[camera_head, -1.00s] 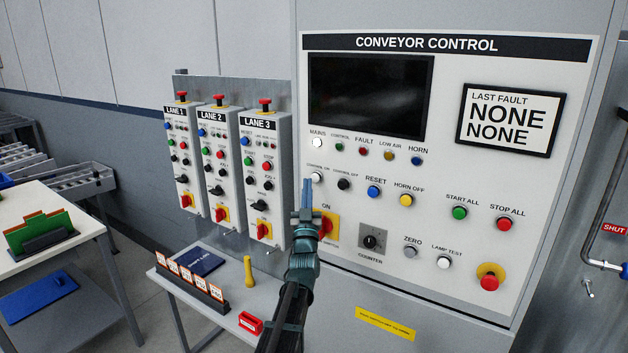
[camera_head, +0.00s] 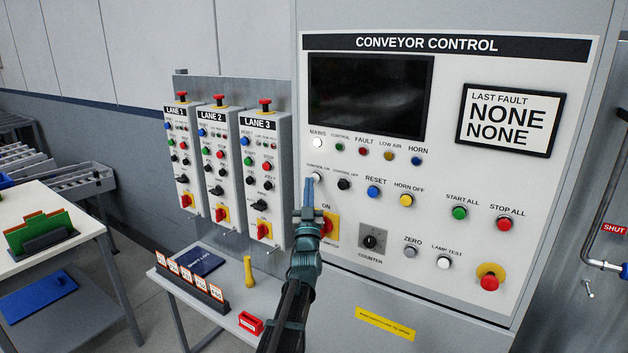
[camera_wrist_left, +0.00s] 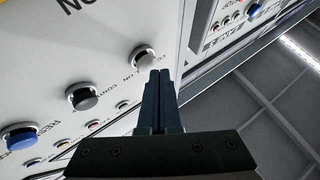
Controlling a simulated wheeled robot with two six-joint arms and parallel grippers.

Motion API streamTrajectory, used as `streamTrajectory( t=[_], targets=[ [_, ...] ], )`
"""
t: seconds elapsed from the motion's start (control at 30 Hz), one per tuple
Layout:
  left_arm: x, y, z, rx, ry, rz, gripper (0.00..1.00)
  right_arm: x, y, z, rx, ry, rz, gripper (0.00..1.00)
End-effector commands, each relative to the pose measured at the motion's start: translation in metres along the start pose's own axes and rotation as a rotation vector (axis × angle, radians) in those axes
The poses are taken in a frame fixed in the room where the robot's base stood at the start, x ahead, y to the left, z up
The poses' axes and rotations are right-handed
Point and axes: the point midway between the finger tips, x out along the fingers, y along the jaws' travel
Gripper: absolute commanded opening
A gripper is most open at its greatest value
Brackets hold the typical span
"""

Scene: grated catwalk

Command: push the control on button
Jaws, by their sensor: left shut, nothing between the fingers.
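The white control on button (camera_head: 317,177) is on the conveyor control panel (camera_head: 450,230), below the white mains lamp. It also shows in the left wrist view (camera_wrist_left: 143,56), labelled as control on. My left gripper (camera_head: 309,187) is shut and empty, with its fingers pointing up at the panel just below the button. In the left wrist view its fingertips (camera_wrist_left: 160,78) are right beside the button's lower right edge; I cannot tell whether they touch it. My right gripper is not in view.
The black control off button (camera_head: 344,184) is just right of it, and the blue reset button (camera_head: 373,192) is farther right. A red switch on a yellow plate (camera_head: 332,232) is by my gripper. Lane boxes (camera_head: 262,180) stand to the left.

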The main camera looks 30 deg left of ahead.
Motion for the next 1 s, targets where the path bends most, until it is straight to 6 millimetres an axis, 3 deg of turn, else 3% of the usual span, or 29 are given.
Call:
streamTrajectory(
  t=[1.0],
  targets=[
    [0.0075,0.0054,0.0055,0.0,0.0,0.0,0.0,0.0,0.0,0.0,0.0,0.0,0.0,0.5]
  ],
)
